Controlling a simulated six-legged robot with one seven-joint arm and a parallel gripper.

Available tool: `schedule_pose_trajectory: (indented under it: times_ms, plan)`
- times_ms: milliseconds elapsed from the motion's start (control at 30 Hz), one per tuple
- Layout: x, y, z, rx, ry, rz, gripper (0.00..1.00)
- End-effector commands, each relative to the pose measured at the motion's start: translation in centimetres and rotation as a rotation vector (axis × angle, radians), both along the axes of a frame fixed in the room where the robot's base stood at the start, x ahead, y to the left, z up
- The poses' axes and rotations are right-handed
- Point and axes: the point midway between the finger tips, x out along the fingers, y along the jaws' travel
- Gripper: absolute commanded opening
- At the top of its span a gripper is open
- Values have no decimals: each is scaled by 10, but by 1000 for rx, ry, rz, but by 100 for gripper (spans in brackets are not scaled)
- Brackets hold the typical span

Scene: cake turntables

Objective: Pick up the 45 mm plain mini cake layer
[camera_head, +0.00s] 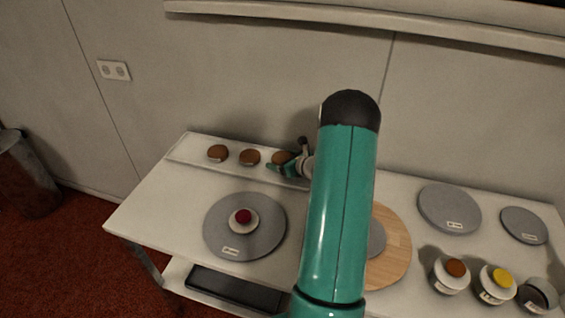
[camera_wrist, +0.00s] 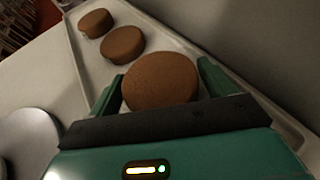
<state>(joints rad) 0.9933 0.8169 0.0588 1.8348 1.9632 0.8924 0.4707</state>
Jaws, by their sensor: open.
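Three round brown cake layers stand in a row on a pale tray (camera_wrist: 78,45) at the back of the table. They are the left one (camera_head: 217,152), the middle one (camera_head: 249,157) and the right one (camera_head: 282,156). No size label on them is readable, so I cannot tell which is 45 mm. My gripper (camera_head: 279,166) is at the right layer. In the wrist view my open gripper (camera_wrist: 160,84) has one finger on each side of this nearest layer (camera_wrist: 160,78). I cannot tell whether the fingers touch it. The other two layers lie beyond, at upper left.
A grey turntable (camera_head: 225,215) with a small white, red-topped item (camera_head: 243,219) is at front left. My arm partly hides a wooden board (camera_head: 396,250). Grey discs (camera_head: 449,205) and several small containers (camera_head: 452,275) stand at right. The wall is close behind the tray.

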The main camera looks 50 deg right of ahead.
Motion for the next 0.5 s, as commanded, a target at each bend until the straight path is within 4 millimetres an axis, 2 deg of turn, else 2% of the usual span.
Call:
schedule_pose_trajectory:
  times_ms: [267,433,467,500]
  plan:
    - [5,-1,-2,0,0,-1,83]
    - [5,-1,-2,0,0,-1,53]
    - [5,-1,-2,0,0,-1,48]
    - [5,-1,-2,-1,0,-1,48]
